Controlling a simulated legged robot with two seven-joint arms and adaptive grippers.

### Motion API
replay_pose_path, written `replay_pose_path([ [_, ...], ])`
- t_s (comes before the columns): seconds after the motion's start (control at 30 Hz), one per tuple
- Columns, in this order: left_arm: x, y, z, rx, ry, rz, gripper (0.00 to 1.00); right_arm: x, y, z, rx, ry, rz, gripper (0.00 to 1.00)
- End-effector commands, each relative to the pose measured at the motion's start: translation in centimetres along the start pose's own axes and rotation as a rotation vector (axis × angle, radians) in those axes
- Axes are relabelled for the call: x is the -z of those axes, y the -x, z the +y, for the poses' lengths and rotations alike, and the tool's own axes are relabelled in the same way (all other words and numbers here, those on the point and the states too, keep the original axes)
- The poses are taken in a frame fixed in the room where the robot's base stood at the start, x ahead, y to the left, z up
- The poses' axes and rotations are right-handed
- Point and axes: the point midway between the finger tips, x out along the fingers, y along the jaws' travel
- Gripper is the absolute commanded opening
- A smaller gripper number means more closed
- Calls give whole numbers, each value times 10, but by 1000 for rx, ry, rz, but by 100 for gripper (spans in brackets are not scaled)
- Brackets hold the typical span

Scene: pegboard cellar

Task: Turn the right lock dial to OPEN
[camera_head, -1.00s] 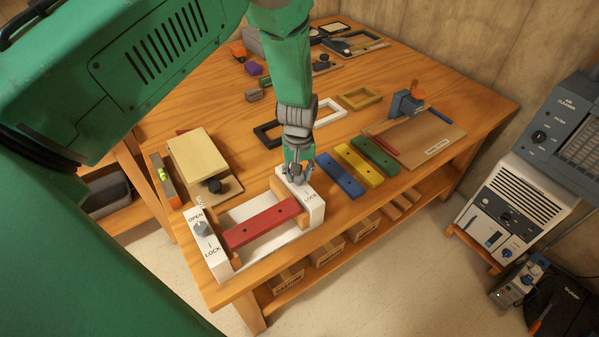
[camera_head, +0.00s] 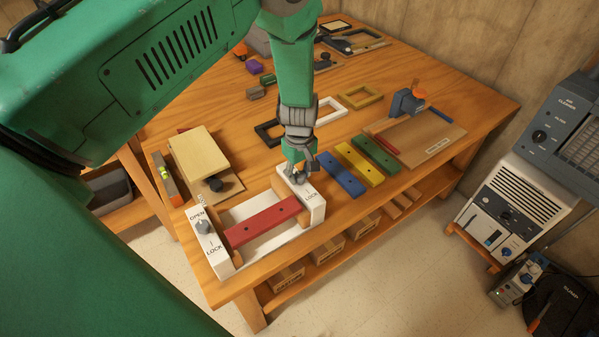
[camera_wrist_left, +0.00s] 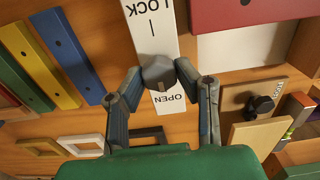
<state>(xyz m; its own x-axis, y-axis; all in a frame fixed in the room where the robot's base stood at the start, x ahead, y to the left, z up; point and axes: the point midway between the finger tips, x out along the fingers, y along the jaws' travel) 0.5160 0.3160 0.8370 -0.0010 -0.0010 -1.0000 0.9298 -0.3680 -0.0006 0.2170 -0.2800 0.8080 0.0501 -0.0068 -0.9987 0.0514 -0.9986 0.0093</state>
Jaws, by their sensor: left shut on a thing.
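The right lock dial (camera_wrist_left: 158,74) is a grey knob on a white lock block (camera_wrist_left: 150,30), between the words LOCK and OPEN in the left wrist view. My left gripper (camera_head: 299,174) comes down on it from above, and its fingers are shut on opposite sides of the dial. The fingers mostly cover the dial in the head view, where OPEN on this block is hidden. The left lock dial (camera_head: 203,227) sits on the other white block. A red bar (camera_head: 262,221) lies between the blocks. My right gripper is not in view.
Blue (camera_head: 342,174), yellow (camera_head: 360,165) and green (camera_head: 375,153) bars lie right of the lock. A yellowish block on a board (camera_head: 198,152) stands to the left. The wooden bench's (camera_head: 420,199) front edge is close to the lock.

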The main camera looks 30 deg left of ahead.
Motion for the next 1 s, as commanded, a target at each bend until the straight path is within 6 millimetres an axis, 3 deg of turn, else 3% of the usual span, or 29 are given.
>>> replay_pose_path([
  [0.23, -5, -3, -2, 8, -1, -10, 0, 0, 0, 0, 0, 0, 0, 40],
  [0.27, -5, -3, -2, 8, -1, -10, 31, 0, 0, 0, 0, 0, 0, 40],
  [0.3, -5, -3, -2, 8, -1, -10, 45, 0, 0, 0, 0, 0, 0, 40],
  [0.33, -5, -3, -2, 7, -1, -9, 48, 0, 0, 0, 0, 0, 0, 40],
  [0.73, -1, 7, 0, -1, -1, -2, 48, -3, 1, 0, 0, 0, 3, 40],
  [1.0, -1, 60, 1, -2, -1, 0, 48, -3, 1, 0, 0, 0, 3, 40],
])
